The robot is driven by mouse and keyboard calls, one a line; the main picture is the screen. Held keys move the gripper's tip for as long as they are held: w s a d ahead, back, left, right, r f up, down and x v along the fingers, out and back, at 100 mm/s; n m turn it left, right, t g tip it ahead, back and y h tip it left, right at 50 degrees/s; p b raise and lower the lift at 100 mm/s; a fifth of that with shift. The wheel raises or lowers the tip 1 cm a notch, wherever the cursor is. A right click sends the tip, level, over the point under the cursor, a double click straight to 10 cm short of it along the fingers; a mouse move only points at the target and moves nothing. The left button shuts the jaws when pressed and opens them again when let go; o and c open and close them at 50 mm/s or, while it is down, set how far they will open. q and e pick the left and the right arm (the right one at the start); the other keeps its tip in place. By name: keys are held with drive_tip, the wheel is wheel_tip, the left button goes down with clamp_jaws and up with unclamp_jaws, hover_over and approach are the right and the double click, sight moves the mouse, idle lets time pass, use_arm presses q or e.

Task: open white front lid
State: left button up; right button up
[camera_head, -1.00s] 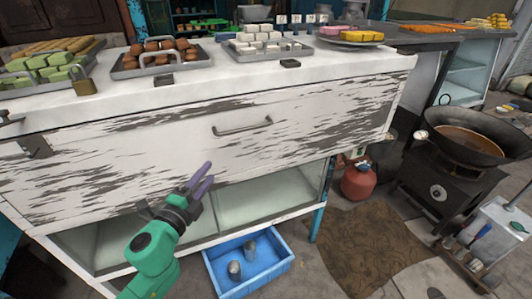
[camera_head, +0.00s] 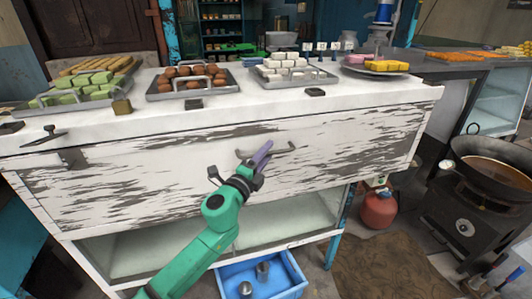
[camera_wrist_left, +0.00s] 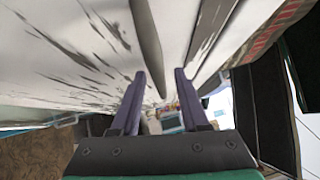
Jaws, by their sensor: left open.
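The white front lid (camera_head: 130,170) is a worn, paint-chipped panel on the front of the counter, and it looks shut. Its grey bar handle (camera_head: 283,151) sits near the middle of the panel. My left gripper (camera_head: 258,156) is open at the handle, its purple fingers overlapping the bar's left part. In the left wrist view the bar (camera_wrist_left: 147,45) runs lengthwise between the two fingertips (camera_wrist_left: 159,75), with no clear grip on it. Whether a finger touches the bar I cannot tell. My right gripper is out of view.
Trays of green blocks (camera_head: 90,90), brown balls (camera_head: 190,80) and white blocks (camera_head: 290,70) stand on the countertop (camera_head: 240,103). Below are glass shelves, a blue crate (camera_head: 285,282), a red canister (camera_head: 378,210) and a stove with a wok (camera_head: 495,165).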

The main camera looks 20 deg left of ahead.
use_arm(q)
clamp_jaws()
idle(1.4)
